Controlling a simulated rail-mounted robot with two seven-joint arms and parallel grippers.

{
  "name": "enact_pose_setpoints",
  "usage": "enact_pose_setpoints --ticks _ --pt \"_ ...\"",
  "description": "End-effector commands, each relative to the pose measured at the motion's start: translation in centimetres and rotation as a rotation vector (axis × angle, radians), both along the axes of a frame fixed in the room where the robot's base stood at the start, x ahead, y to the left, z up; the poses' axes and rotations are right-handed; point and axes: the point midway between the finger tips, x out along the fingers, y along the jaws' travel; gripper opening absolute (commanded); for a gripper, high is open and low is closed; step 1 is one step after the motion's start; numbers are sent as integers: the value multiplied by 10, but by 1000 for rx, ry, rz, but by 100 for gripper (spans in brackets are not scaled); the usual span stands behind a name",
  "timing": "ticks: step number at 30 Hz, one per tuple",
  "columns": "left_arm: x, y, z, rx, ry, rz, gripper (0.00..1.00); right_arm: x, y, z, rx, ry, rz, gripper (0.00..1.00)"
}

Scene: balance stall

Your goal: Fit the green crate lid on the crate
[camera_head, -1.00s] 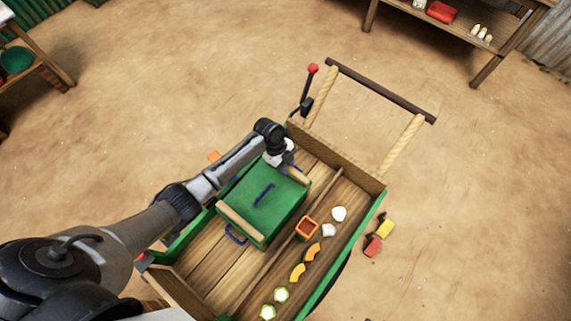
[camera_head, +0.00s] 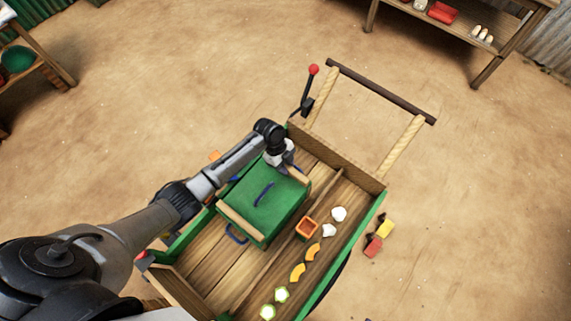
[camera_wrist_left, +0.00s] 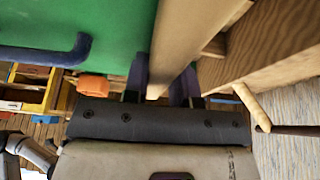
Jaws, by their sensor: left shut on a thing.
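The green crate lid (camera_head: 278,205) lies over the top of the green crate (camera_head: 253,240) in the wooden cart, with a blue handle on top and a pale wooden batten at each end. It looks roughly flat; I cannot tell whether it is fully seated. My left gripper (camera_head: 287,168) is at the lid's far end, shut on the wooden batten there. In the left wrist view the batten (camera_wrist_left: 180,45) passes between the dark fingers (camera_wrist_left: 160,90), with the green lid (camera_wrist_left: 120,20) on the left. The crate is mostly hidden under the lid. My right gripper is out of view.
The cart's right compartment holds an orange box (camera_head: 306,228), white pieces (camera_head: 339,214), orange arcs (camera_head: 298,271) and pale green pieces (camera_head: 281,295). A red-knobbed lever (camera_head: 311,85) stands at the cart's far left corner. Red and yellow blocks (camera_head: 385,228) lie outside, right of the cart.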

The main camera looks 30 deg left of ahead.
Motion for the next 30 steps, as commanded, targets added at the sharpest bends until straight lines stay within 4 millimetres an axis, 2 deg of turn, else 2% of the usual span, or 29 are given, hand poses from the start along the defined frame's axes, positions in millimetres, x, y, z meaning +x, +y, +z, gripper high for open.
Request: enact_pose_setpoints --ticks 14,15,23,30 --pt "0 0 0 0 0 0 0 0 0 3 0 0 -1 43" --pt "0 0 0 0 0 0 29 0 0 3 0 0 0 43" --pt "0 0 0 0 0 0 54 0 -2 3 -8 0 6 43" --pt "0 1 0 1 0 0 55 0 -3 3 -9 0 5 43"
